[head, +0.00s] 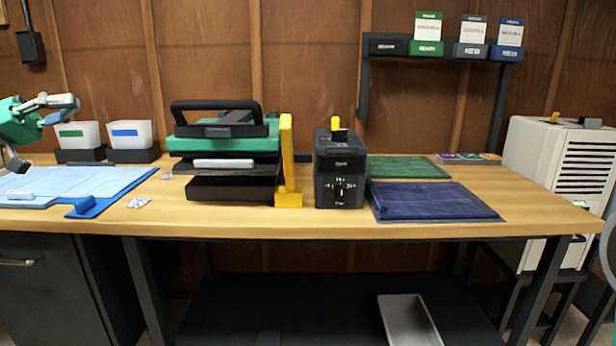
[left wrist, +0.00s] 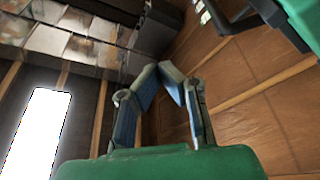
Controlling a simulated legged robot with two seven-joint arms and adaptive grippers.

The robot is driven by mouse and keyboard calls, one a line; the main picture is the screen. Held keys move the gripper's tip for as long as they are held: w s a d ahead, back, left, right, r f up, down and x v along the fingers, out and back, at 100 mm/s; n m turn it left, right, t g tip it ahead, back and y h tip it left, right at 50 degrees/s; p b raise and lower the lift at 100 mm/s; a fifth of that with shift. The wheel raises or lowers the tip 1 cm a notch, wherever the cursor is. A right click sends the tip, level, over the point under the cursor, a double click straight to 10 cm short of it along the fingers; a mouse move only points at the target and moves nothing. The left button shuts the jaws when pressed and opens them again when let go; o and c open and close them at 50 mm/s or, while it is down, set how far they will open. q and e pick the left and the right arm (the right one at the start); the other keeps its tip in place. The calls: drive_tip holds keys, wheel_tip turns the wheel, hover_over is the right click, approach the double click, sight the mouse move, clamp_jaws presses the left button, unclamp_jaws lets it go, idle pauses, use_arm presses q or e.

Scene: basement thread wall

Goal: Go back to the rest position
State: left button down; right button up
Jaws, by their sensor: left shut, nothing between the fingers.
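My left gripper (head: 62,104) is at the left edge of the head view, with a green body and grey fingers. It is raised above the left end of the workbench (head: 300,222), near two white bins, and holds nothing. In the left wrist view its two fingers (left wrist: 160,76) come together at the tips with nothing between them. Behind them are the wood-panelled wall and ceiling. My right gripper does not show in either view.
Two white bins (head: 84,134), a blue board (head: 95,182), a green-topped press (head: 225,142), a black control box (head: 340,170) and folded blue cloth (head: 430,200) occupy the bench. A shelf (head: 440,45) hangs behind. A white cabinet (head: 560,170) stands right. A grey tray (head: 408,318) lies below.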

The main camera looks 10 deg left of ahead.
use_arm(q)
drive_tip(key=w+d+f+n+g+y+p, duration=0.1)
drive_tip(key=w+d+f+n+y, duration=0.1)
drive_tip(key=w+d+f, duration=0.35)
drive_tip(key=w+d+f+n+g+y+p, duration=0.1)
drive_tip(key=w+d+f+n+y, duration=0.15)
drive_tip(key=d+f, duration=0.6)
drive_tip(key=s+d+f+n+g+y+p, duration=0.1)
drive_tip(key=s+d+f+g+y, duration=0.15)
drive_tip(key=d+f, duration=0.6)
drive_tip(key=s+d+f+g+y+p, duration=0.2)
drive_tip(key=d+f+y, duration=0.1)
drive_tip(key=d+f, duration=0.6)
drive_tip(key=s+d+f+g+y+p, duration=0.15)
drive_tip(key=s+f+y, duration=0.35)
drive_tip(key=s+f, duration=0.85)
drive_tip(key=s+a+f+m+y+p, duration=0.1)
drive_tip(key=s+a+f+y, duration=0.1)
drive_tip(key=s, duration=0.7)
drive_tip(key=s+a+f+m+g+y+p, duration=0.1)
drive_tip(key=s+a+p, duration=0.1)
drive_tip(key=s, duration=0.7)
drive_tip(key=shift+s+a+f+y, duration=0.4)
drive_tip(key=shift+a, duration=0.15)
drive_tip(key=shift+w, duration=0.15)
